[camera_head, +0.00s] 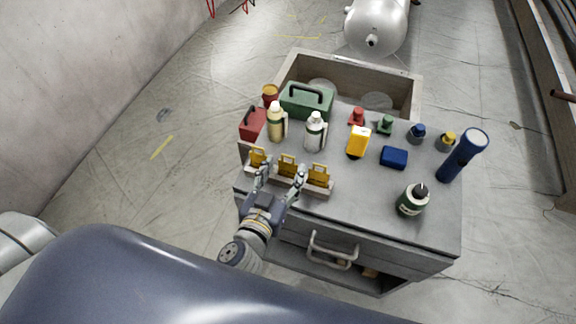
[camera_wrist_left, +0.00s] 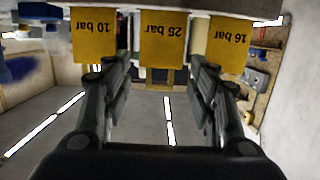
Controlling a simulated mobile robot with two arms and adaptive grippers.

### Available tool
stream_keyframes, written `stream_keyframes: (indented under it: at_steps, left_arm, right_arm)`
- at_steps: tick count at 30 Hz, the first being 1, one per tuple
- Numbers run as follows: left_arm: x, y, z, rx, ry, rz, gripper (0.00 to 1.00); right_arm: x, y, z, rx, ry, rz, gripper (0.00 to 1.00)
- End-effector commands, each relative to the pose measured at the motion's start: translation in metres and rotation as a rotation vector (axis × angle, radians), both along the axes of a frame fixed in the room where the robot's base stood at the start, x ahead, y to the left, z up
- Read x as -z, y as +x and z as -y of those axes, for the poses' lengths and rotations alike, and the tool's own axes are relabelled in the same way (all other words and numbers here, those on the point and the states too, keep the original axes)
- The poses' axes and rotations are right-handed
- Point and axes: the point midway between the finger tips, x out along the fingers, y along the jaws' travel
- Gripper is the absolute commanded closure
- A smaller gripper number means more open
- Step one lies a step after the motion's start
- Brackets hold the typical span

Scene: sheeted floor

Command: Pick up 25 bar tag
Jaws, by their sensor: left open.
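The 25 bar tag (camera_wrist_left: 168,38) is a yellow plate in the middle of a row of three in the left wrist view, its lettering upside down. The 10 bar tag (camera_wrist_left: 95,35) is on its left there and the 16 bar tag (camera_wrist_left: 230,45) on its right. In the head view the middle tag (camera_head: 287,161) sits in a grey rack at the cabinet top's front left edge. My left gripper (camera_head: 281,174) is open, its fingers spread to either side of the middle tag, with nothing held. My right gripper is not in view.
Behind the rack on the cabinet top (camera_head: 345,190) stand two bottles (camera_head: 316,131), a green toolbox (camera_head: 306,101), a red can (camera_head: 252,124) and a yellow device (camera_head: 358,140). A blue flashlight (camera_head: 463,155) and a dark green canister (camera_head: 412,200) stand right. The front middle is clear.

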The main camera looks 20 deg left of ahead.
Motion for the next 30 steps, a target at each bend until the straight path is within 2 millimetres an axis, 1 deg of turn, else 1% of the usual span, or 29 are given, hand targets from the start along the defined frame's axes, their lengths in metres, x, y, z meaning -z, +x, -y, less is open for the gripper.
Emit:
stream_keyframes:
  at_steps: [1,6,15,16,19,30]
  left_arm:
    - [-0.002,0.007,0.0,0.001,0.004,0.002,0.47]
    - [0.003,0.022,0.0,-0.001,0.001,0.0,0.47]
    - [0.005,0.024,0.0,-0.001,0.0,-0.001,0.47]
    - [0.005,0.024,0.0,-0.001,0.0,-0.001,0.51]
    - [0.005,0.024,0.0,-0.001,0.0,-0.001,0.74]
    - [0.004,0.024,0.0,-0.001,0.001,0.0,0.74]
  right_arm:
    - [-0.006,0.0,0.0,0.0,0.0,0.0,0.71]
    - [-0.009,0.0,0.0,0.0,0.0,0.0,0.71]
    - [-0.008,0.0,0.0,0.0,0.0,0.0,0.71]
    - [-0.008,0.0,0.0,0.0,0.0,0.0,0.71]
    - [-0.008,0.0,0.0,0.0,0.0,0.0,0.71]
    - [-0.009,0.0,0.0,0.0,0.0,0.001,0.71]
